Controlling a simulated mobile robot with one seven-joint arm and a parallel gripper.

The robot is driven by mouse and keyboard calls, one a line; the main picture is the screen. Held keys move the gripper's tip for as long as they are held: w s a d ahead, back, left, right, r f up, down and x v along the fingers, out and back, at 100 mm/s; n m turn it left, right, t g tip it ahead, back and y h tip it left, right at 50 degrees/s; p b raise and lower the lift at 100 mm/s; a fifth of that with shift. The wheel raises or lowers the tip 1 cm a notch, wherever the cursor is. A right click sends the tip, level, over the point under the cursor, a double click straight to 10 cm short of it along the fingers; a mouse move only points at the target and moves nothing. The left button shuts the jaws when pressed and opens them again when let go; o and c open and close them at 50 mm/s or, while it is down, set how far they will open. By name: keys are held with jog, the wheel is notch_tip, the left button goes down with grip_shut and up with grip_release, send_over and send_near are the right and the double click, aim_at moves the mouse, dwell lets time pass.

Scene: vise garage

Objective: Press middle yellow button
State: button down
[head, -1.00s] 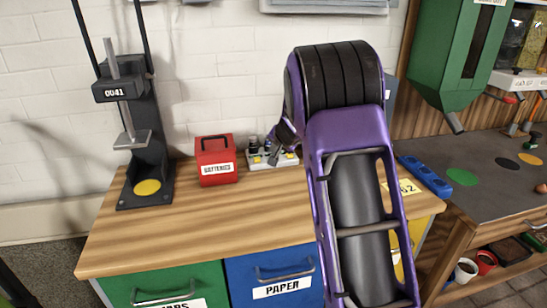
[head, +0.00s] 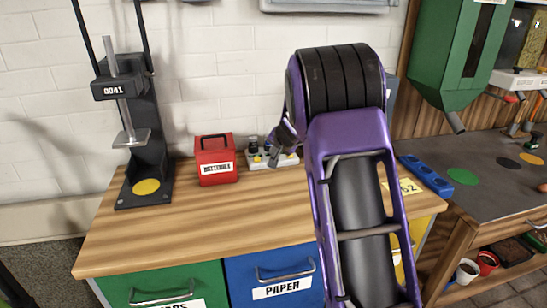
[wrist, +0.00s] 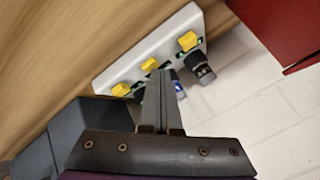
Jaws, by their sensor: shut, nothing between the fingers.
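A white panel (wrist: 135,52) with three yellow buttons in a row stands on the bench against the wall; in the head view the panel (head: 286,161) is partly hidden by my gripper (head: 274,158). In the wrist view the middle yellow button (wrist: 149,65) lies between an upper right yellow button (wrist: 188,41) and a lower left yellow button (wrist: 121,89). My gripper (wrist: 161,74) is shut and empty. Its tips appear just beside the middle button, on its lower right in the wrist view. I cannot tell whether they touch it.
Dark upright pieces, one a black cylinder (wrist: 201,68), stand behind the buttons close to my fingers. A red battery box (head: 216,167) is left of the panel. A black press (head: 146,150) stands farther left. The bench front (head: 190,230) is clear.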

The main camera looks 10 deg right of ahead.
jog(key=shift+r+p, duration=0.65)
jog(key=shift+r, duration=0.2)
jog(key=shift+r+p, duration=2.05)
jog(key=shift+r, duration=0.45)
